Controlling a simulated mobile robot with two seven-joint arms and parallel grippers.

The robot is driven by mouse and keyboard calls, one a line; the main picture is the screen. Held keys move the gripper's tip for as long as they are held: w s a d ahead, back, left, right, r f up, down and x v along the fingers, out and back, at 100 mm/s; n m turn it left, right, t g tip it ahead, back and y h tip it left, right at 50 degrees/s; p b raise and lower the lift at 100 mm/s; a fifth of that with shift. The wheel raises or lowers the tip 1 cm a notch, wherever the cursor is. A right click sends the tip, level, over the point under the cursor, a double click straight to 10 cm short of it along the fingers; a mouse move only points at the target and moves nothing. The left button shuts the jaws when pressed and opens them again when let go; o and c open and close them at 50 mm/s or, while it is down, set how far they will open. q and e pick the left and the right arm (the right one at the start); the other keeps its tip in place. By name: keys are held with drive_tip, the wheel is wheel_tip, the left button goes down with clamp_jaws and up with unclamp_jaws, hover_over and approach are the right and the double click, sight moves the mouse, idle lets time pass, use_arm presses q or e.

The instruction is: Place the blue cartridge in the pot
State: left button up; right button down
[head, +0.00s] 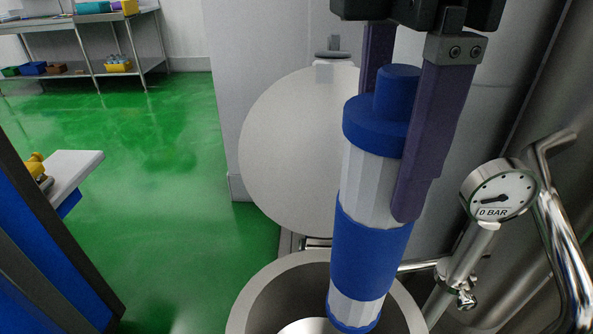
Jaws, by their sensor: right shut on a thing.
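The blue cartridge (370,238), blue with white bands and a narrower blue knob on top, hangs nearly upright with a slight tilt. My right gripper (388,140) comes down from the top of the view and is shut on its upper end, one purple finger on the right side and the other mostly behind the knob. The pot (262,292) is a round metal vessel at the bottom centre. The cartridge's lower end overlaps the pot's opening in the view; I cannot tell how deep it is. My left gripper is not in view.
A round open lid (295,150) stands behind the pot. A pressure gauge (499,191) and bent metal pipes (562,250) are close on the right. A shelf rack (85,35) is far left. The green floor is clear.

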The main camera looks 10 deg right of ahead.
sight(330, 318)
drive_tip(key=f+n+b, duration=0.3)
drive_tip(key=f, duration=0.1)
drive_tip(key=a+f+n+b, duration=0.1)
drive_tip(key=f+n+b, duration=0.1)
drive_tip(key=f, duration=0.3)
drive_tip(key=a+f+n+b, duration=0.1)
drive_tip(key=f+n+b, duration=0.2)
drive_tip(key=f, duration=0.2)
drive_tip(key=shift+s+a+f+n+b, duration=0.2)
drive_tip(key=shift+a+f+n+b, duration=0.1)
drive_tip(key=shift+b, duration=0.1)
use_arm(q)
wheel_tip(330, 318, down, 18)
drive_tip(key=b, duration=0.7)
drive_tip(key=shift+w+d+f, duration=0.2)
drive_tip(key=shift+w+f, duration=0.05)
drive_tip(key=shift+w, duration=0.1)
use_arm(e)
wheel_tip(330, 318, down, 20)
drive_tip(key=shift+r, duration=0.2)
drive_tip(key=shift+f, duration=0.1)
unclamp_jaws()
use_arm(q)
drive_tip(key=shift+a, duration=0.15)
